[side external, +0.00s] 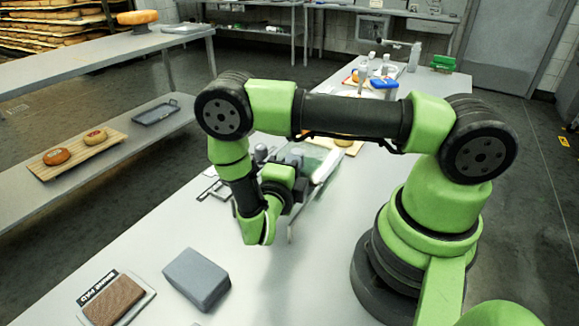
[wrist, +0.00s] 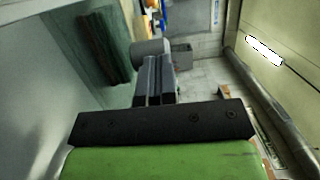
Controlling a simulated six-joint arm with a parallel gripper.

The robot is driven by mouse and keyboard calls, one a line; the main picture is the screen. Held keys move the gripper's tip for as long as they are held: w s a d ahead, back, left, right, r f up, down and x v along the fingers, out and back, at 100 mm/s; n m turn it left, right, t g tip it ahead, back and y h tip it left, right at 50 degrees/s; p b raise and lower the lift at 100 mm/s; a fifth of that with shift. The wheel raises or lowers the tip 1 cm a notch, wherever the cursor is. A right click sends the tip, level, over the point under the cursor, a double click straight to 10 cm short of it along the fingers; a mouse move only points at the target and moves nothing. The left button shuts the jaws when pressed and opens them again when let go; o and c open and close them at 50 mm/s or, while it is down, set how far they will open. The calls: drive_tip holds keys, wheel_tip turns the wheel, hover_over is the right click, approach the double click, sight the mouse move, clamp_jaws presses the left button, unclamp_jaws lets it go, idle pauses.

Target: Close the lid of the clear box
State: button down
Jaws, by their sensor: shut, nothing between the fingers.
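The clear box (side external: 318,158) stands on the table behind my wrist in the side view, partly hidden by my arm. A see-through greenish panel with a pale edge (side external: 327,168) tilts up at its right; it looks like the raised lid, though its hinge is hidden. My gripper (side external: 291,158) is low beside the box, pointing away from the side camera. In the wrist view, my gripper (wrist: 153,66) has its dark fingers together with nothing between them. A clear, hazy surface (wrist: 40,75) fills the left of the wrist view. I cannot tell whether the fingers touch the box.
A grey block (side external: 196,279) and a brown sponge-like pad on a tray (side external: 118,301) lie at the table's front. Small grey items (side external: 262,153) stand left of the box. Bottles and a blue-topped container (side external: 384,85) stand farther back.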

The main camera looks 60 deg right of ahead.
drive_tip(key=shift+d, duration=0.2)
drive_tip(key=v, duration=0.9)
drive_tip(key=shift+w+a, duration=0.1)
drive_tip(key=shift+a, duration=0.45)
drive_tip(key=shift+a+r+m+g, duration=0.1)
drive_tip(key=shift+r+m+g, duration=0.2)
drive_tip(key=shift+m+g, duration=0.1)
drive_tip(key=s+r+n+t+y, duration=0.2)
drive_tip(key=s+r+n+y, duration=0.3)
drive_tip(key=r+n+y, duration=0.4)
drive_tip(key=s+r+n+t+y, duration=0.2)
drive_tip(key=s+r+n+y, duration=0.3)
drive_tip(key=r+n+y, duration=0.5)
wheel_tip(320, 180, up, 5)
drive_tip(key=n, duration=1.1)
drive_tip(key=shift+a+y, duration=0.3)
drive_tip(key=shift+a, duration=0.1)
